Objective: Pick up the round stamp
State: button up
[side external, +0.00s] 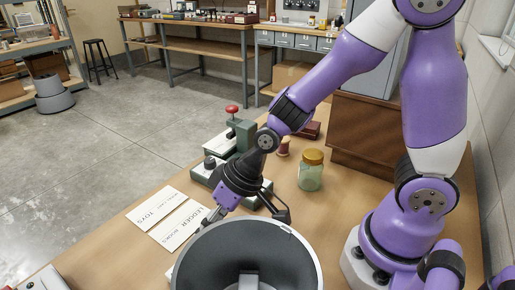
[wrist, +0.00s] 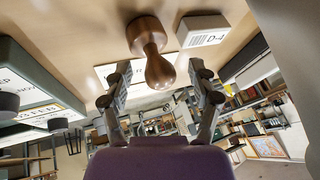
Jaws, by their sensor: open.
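The round stamp (wrist: 147,34) is a brown turned-wood piece with a wide base, narrow neck and rounded knob. In the wrist view it stands on the tabletop, knob towards me. My gripper (wrist: 159,70) is open, a finger on each side of the knob in that view, with visible gaps on both sides. I cannot tell how far the knob reaches between the fingers. In the side external view my gripper (side external: 213,216) points down to the left, low over the table, its tips partly behind a grey round shade. The stamp is hidden there.
The grey shade (side external: 190,262) fills the front. Printed cards (side external: 157,206) lie left of my gripper, green presses (side external: 240,135) behind it. A glass jar (side external: 311,175) and reddish spool (side external: 283,147) stand at the right. A white D-4 box (wrist: 203,31) is close beside the stamp.

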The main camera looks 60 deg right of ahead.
grip_shut()
dwell(0.3)
